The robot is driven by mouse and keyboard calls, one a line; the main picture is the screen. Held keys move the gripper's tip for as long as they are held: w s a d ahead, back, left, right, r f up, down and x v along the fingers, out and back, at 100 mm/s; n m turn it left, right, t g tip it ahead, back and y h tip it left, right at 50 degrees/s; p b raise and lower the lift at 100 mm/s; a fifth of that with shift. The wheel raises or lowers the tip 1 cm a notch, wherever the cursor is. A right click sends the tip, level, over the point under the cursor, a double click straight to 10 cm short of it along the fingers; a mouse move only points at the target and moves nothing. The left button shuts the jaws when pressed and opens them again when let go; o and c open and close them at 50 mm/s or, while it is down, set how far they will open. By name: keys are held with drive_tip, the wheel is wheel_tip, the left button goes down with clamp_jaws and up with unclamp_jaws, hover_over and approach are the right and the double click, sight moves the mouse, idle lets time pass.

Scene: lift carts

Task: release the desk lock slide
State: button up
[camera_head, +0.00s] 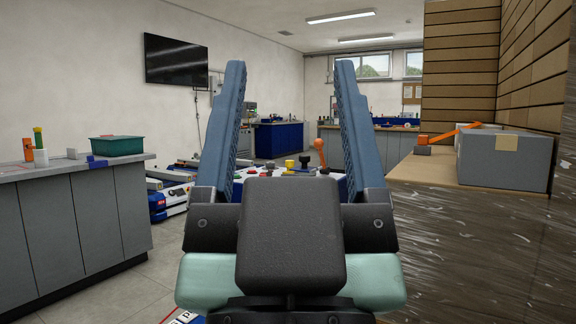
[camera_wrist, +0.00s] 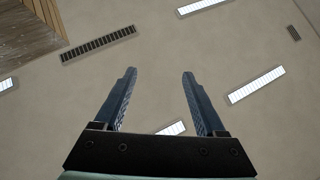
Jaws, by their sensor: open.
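My gripper (camera_head: 290,66) stands upright in the middle of the head view, its two blue-grey fingers wide apart with nothing between them. In the wrist view my gripper (camera_wrist: 159,74) is also open and empty, facing the ceiling. Behind it, low between the fingers in the head view, is part of a control desk (camera_head: 258,180) with small coloured controls. These include a yellow knob (camera_head: 289,164), a dark knob (camera_head: 304,161) and an orange-topped lever (camera_head: 319,145). My gripper hides much of the desk. I cannot make out the lock slide.
A grey cabinet counter (camera_head: 85,220) stands at the left with a green bin (camera_head: 116,146) on it. At the right, a grey box (camera_head: 502,160) sits on a wooden top beside wrapped goods. Blue and white low carts (camera_head: 172,195) are behind the counter. Some floor is clear at left.

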wheel_tip(320, 180, up, 11)
drive_tip(key=p, duration=1)
drive_tip(key=shift+r+p, duration=0.1)
drive_tip(key=shift+p, duration=0.25)
clamp_jaws()
wheel_tip(320, 180, up, 34)
drive_tip(key=p, duration=3.4)
drive_tip(key=shift+r, duration=0.2)
drive_tip(key=shift+w, duration=0.15)
